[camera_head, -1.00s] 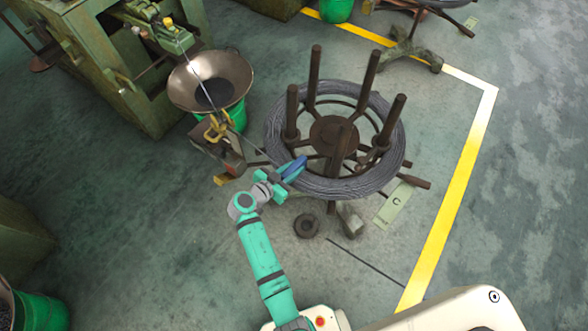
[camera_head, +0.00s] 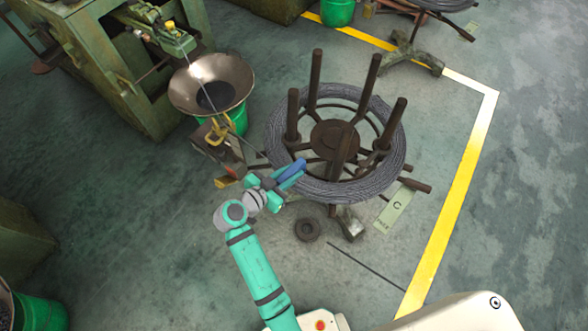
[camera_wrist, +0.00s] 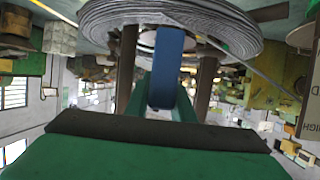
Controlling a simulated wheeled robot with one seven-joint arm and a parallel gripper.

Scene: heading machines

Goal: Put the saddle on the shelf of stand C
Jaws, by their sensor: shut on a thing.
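Stand C (camera_head: 337,141) is a dark brown reel stand with upright posts and a grey wire coil (camera_head: 372,185) around them. A floor label with a C (camera_head: 394,207) lies at its right front. My gripper (camera_head: 281,178) is at the coil's near left edge, shut on a blue piece, which appears to be the saddle (camera_head: 291,169). In the wrist view the saddle (camera_wrist: 167,68) stands between my green fingers, with the coil (camera_wrist: 165,18) behind it. I cannot make out the shelf, or whether the saddle touches the stand.
A metal bowl (camera_head: 211,82) on a green bucket stands left of the coil. A small wire-guide device (camera_head: 217,148) is close to my gripper's left. A dark round weight (camera_head: 307,229) lies on the floor in front. Open floor lies right of the yellow line (camera_head: 452,205).

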